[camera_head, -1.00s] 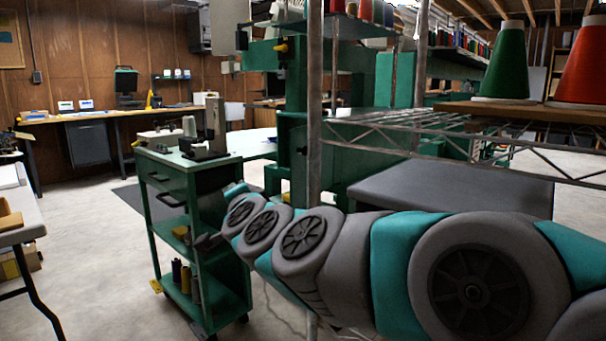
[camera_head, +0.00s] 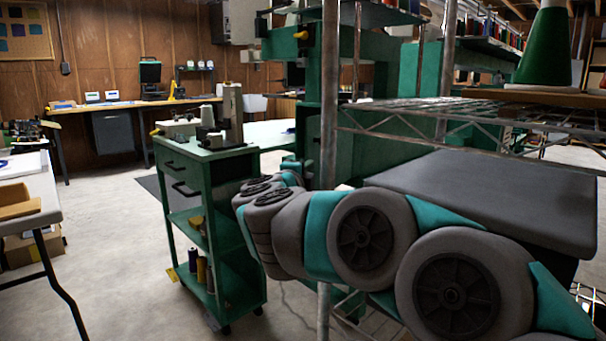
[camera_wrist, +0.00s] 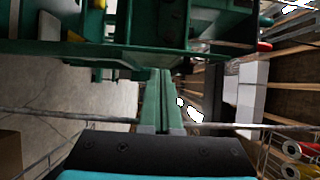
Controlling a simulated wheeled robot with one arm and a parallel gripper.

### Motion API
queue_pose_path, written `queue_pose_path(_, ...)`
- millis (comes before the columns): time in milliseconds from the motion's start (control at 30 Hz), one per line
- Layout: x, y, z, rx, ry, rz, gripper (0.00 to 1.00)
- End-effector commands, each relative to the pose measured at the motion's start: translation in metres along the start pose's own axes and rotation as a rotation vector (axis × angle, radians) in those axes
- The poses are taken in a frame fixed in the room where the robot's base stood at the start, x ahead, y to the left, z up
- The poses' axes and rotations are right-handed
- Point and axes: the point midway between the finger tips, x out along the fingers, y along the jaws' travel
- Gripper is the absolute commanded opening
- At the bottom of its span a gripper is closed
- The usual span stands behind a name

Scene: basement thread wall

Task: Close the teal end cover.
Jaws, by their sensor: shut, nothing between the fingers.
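A large green-teal machine (camera_head: 372,140) stands behind a metal pole and wire rack in the head view. A flat upright teal panel (camera_head: 428,68) shows on its right part; I cannot tell for sure whether this is the end cover, or whether it is open. In the wrist view a dark green beam of the machine (camera_wrist: 90,50) crosses the top. My gripper (camera_wrist: 161,74) is shut and empty, its fingers pointing towards that beam. Whether the tips touch it cannot be told.
A green cart (camera_head: 215,165) with small devices on top stands left of my arm. The wire rack (camera_head: 470,115) and its metal pole (camera_head: 328,90) are close by. Floor is clear between cart and left table (camera_head: 45,205).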

Motion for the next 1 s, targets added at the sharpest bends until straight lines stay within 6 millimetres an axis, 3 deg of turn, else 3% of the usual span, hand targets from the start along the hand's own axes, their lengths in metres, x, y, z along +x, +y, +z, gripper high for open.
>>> queue_pose_path(100,0.020,0.002,-0.001,-0.003,0.005,0.000,0.00)
queue_pose_path(300,0.037,0.001,0.000,-0.001,0.000,0.000,0.00)
queue_pose_path(1000,0.039,-0.002,0.003,-0.004,0.038,0.000,0.00)
